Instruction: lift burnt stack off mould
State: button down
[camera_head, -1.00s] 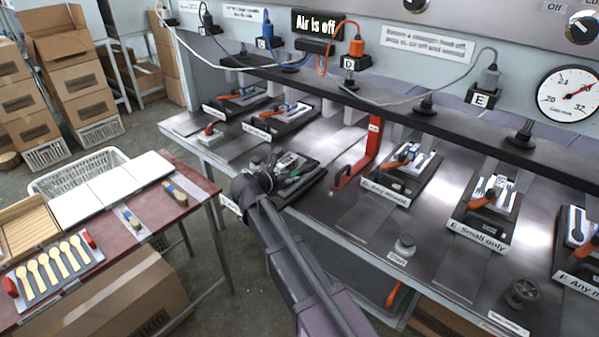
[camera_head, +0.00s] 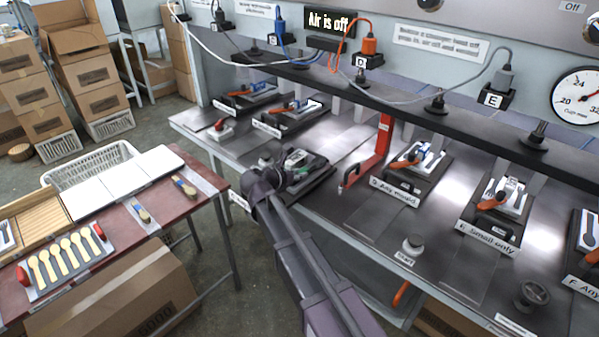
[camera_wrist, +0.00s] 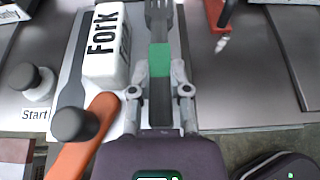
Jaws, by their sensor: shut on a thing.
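In the wrist view my gripper (camera_wrist: 160,78) is shut on a dark, fork-shaped stack (camera_wrist: 160,104) with a green band (camera_wrist: 159,58) around it. The stack's prongs point to the top of the picture. A white block lettered "Fork" (camera_wrist: 104,48) stands just left of the stack, on the light mould plate (camera_wrist: 72,82). An orange lever (camera_wrist: 84,140) with a dark round knob lies at the lower left. In the head view my gripper (camera_head: 291,168) is at a middle press station, and my arm partly hides it. I cannot tell whether the stack touches the mould.
A red post (camera_head: 380,150) stands right of my gripper; its red part also shows in the wrist view (camera_wrist: 213,12). More stations line the metal bench (camera_head: 345,215). A side table (camera_head: 180,215) at left holds wooden spoons (camera_head: 62,258) and a white board (camera_head: 122,184).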

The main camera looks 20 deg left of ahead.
jog(key=shift+r+p, duration=1.3)
jog(key=shift+r, duration=0.05)
jog(key=s+d+r+p, duration=0.2)
jog(key=s+d, duration=0.1)
jog(key=s, duration=1.2)
jog(key=shift+s, duration=0.4)
